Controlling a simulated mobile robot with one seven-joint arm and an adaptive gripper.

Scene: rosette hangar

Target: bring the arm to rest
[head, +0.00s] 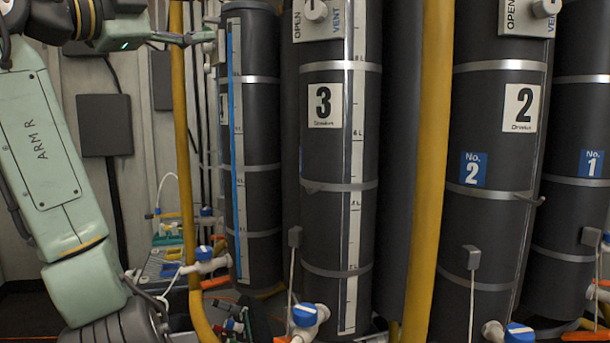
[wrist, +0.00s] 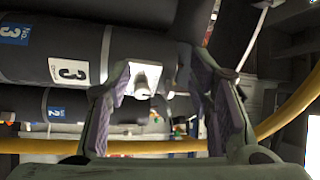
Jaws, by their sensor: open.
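My arm, marked "ARM R", rises along the left edge of the head view and bends over at the top. My gripper (head: 196,39) is at the top left in the head view, near the upper part of a dark cylinder (head: 262,150) with a blue strip. In the wrist view my gripper (wrist: 161,64) has its two fingers spread wide, with nothing held between them. A white plate with a knob (wrist: 143,80) shows between the fingers, beyond them. I cannot tell how far away it is.
Dark cylinders marked 3 (head: 340,230) and 2 (head: 490,235) stand to the right. Yellow pipes (head: 430,170) run upright between them. Blue-capped valves (head: 304,315) stick out low in front. A grey wall box (head: 105,125) hangs behind my arm.

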